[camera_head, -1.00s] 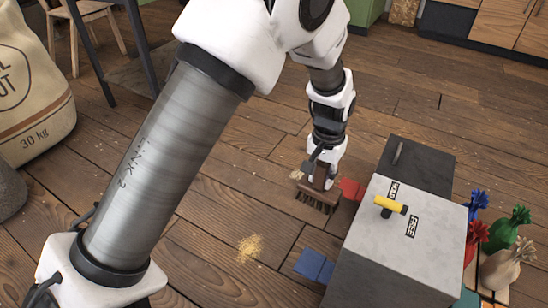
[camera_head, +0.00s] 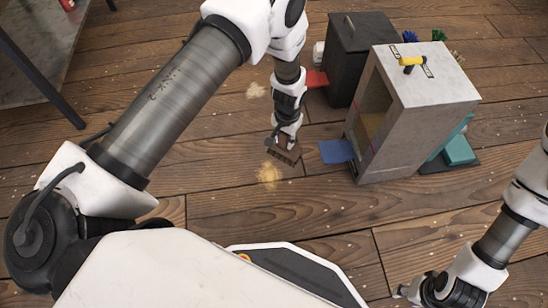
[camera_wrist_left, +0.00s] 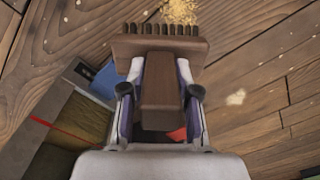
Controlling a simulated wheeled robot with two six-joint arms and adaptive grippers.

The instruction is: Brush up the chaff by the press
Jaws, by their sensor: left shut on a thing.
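My left gripper (camera_head: 286,133) is shut on the handle of a brown wooden brush (camera_head: 284,151), bristles facing the floor. In the left wrist view the brush (camera_wrist_left: 160,47) spans the top, its handle between the fingers. A golden chaff patch (camera_head: 268,175) lies on the floor just in front of the bristles; it also shows at the top of the left wrist view (camera_wrist_left: 180,11). A paler patch (camera_head: 255,90) lies farther back. The grey box-shaped press (camera_head: 425,125) with a yellow lever stands to the right. My right gripper (camera_head: 425,292) is at the bottom edge, its fingers unclear.
A blue flat piece (camera_head: 336,151) and a red one (camera_head: 317,79) lie on the floor left of the press. A dark cabinet (camera_head: 358,60) stands behind it. A teal block (camera_head: 458,150) sits at its right. The plank floor in front is clear.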

